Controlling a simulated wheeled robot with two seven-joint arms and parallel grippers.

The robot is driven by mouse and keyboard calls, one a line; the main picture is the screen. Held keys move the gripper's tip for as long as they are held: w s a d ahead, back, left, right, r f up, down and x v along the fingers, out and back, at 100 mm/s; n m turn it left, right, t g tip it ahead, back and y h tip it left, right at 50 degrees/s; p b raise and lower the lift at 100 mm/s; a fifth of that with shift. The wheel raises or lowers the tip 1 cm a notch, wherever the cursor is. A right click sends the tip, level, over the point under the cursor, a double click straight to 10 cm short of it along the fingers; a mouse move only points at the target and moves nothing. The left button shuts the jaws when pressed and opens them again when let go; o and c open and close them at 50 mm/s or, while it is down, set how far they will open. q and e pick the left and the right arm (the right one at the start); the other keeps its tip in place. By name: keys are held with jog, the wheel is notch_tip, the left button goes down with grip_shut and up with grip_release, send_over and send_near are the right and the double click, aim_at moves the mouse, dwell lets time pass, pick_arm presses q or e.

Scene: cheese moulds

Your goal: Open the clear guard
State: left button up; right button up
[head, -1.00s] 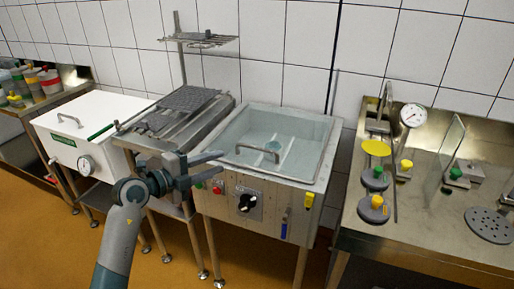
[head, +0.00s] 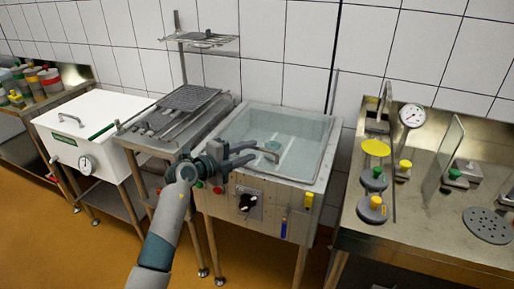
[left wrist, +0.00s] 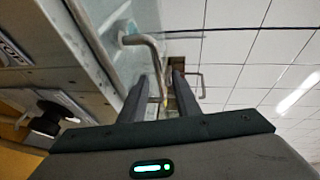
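The clear guard (head: 302,132) is a see-through lid lying closed over the basin of the middle steel machine (head: 222,201). Its grey bar handle (head: 266,152) stands at the guard's front left. My left gripper (head: 252,154) is just left of this handle, with its two fingers apart. In the left wrist view, the fingers (left wrist: 157,88) are open and the bent handle (left wrist: 143,40) is ahead, its lower part lining up with the gap. I cannot tell whether they touch. My right gripper is not in view.
A black knob (head: 247,202) and coloured buttons are on the machine's front, below my gripper. A white chest (head: 92,117) and a rack table (head: 188,99) stand to the left. A steel bench (head: 420,225) with weights and a gauge (head: 411,115) stands to the right.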

aim_at(255, 149)
pick_arm(q)
jog(key=shift+x, duration=2.15)
jog(key=shift+c, duration=0.2)
grip_shut()
